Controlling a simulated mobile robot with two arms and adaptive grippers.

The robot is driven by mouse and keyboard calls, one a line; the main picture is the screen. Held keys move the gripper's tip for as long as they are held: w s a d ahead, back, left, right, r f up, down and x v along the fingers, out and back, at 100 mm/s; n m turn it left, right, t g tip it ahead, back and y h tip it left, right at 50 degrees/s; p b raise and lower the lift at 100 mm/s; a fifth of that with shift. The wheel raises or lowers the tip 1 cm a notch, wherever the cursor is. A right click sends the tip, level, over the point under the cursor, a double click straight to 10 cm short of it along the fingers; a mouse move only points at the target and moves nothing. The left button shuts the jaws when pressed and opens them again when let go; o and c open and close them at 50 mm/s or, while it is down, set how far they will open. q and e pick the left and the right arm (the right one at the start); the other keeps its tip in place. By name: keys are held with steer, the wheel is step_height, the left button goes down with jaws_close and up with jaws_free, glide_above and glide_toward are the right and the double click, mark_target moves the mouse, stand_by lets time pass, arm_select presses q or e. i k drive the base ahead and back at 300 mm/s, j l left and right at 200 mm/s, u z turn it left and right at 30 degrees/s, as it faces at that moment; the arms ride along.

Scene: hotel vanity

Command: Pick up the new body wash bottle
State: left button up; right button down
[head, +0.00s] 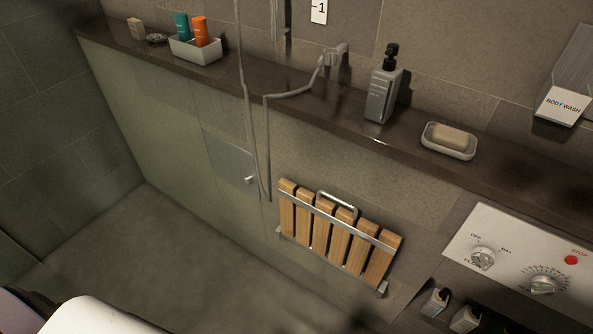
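A grey bottle with a black pump (382,92) stands upright on the dark ledge; its label is too small to read. I cannot tell which bottle is the new body wash. A holder with a white label reading BODY WASH (563,105) is on the wall at the right.
The dark ledge (325,112) also bears a soap dish (449,141) with soap, and a tray (196,51) with teal and orange bottles. A shower hose (249,120) hangs across the ledge. A folded wooden slat seat (335,235) and a control panel (515,259) are below.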

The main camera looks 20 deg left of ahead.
mark_target(436, 299)
steer(key=z, duration=0.9)
